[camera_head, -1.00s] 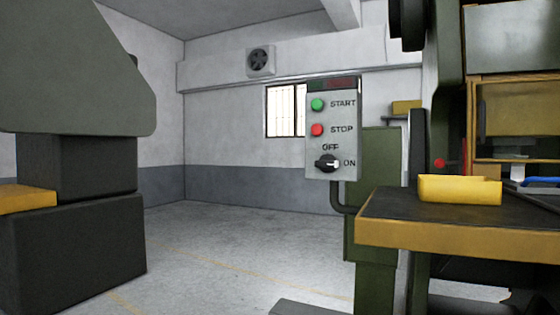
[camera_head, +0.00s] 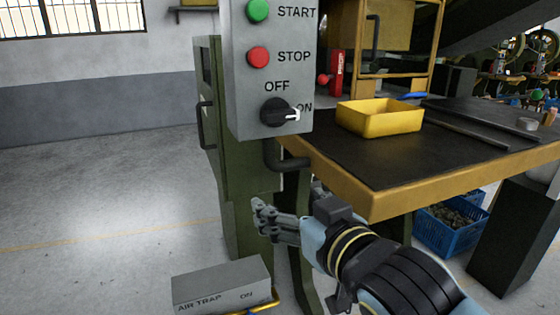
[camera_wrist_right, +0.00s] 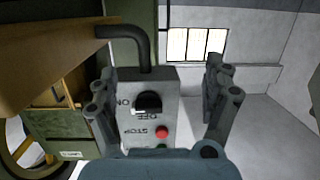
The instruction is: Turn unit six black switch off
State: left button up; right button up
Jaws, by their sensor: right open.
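The grey control box (camera_head: 240,98) stands at the upper middle of the head view, with a green START button (camera_head: 258,10), a red STOP button (camera_head: 258,57) and a black rotary switch (camera_head: 276,112). The switch's white pointer is turned right, toward ON. My right gripper (camera_head: 268,218) is below the box, apart from it. In the right wrist view the picture is upside down: the open gripper's fingers (camera_wrist_right: 165,90) stand either side of the box, with the black switch (camera_wrist_right: 148,102) between them, farther off. Nothing is held. My left gripper is not in view.
A workbench (camera_head: 380,200) with a yellow edge and a yellow bin (camera_head: 380,119) stands right of the box. A dark pipe (camera_head: 285,160) runs from the box's underside. An AIR TRAP box (camera_head: 222,285) is low in front. Open floor lies left.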

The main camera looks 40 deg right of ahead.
jog(key=m+t+h, duration=0.1)
jog(key=t, duration=0.1)
send_near(283, 115)
jog(key=p+x, duration=0.1)
jog(key=x, duration=0.9)
jog(key=shift+p, duration=0.4)
jog(key=shift+s, duration=0.1)
jog(key=shift+c, duration=0.2)
jog(key=c, duration=1.1)
